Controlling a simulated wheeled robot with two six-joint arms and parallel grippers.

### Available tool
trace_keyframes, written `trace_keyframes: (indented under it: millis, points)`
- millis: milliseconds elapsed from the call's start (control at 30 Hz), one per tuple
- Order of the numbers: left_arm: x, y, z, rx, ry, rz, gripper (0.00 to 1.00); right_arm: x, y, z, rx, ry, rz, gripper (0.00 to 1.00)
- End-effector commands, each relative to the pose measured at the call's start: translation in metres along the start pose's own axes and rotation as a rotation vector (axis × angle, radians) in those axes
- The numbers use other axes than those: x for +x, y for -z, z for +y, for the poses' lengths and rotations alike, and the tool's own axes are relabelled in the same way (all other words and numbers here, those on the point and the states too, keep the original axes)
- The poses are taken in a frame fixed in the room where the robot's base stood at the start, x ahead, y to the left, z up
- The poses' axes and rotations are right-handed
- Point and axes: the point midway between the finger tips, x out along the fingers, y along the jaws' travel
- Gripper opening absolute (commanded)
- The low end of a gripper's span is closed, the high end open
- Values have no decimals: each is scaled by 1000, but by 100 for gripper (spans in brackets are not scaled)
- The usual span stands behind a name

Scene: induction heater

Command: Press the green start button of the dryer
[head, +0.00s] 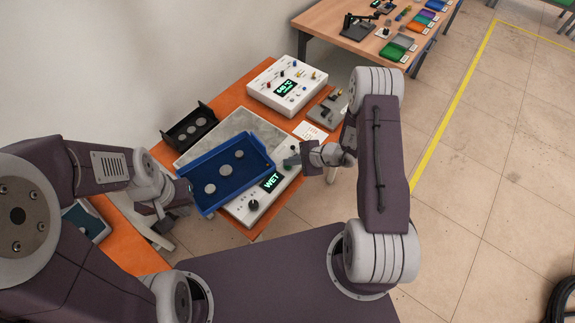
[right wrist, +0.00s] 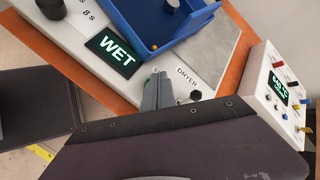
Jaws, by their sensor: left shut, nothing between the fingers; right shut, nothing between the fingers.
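The dryer (head: 286,185) is a white panel with a grey plate behind it and a lit display reading WET (head: 271,182). It also shows in the right wrist view (right wrist: 85,62), with the label DRYER. A blue tray (head: 247,186) with grey discs lies over the dryer, slightly turned. My right gripper (head: 290,161) is shut and empty, its tips low at the panel between display and label (right wrist: 158,84). My left gripper (head: 178,195) is shut beside the tray's left end.
A black knob (head: 253,205) is on the dryer's front. A black tray (head: 189,128) with discs stands behind left. A white control box (head: 288,88) with a lit display stands behind right, near a grey fixture (head: 327,112). Another table (head: 340,25) is further back.

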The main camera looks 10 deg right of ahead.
Motion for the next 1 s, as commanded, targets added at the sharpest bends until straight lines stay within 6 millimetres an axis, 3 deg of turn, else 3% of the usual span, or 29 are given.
trace_keyframes:
  millis: [667, 1000]
  points:
    - [5, 0, 0, 0, 0, 0, 0, 3, 2, 2, 0, -1, 0, 0]
    - [-3, 0, 0, 0, 0, 0, 0, -8, -6, -6, -1, 0, 0, 0]
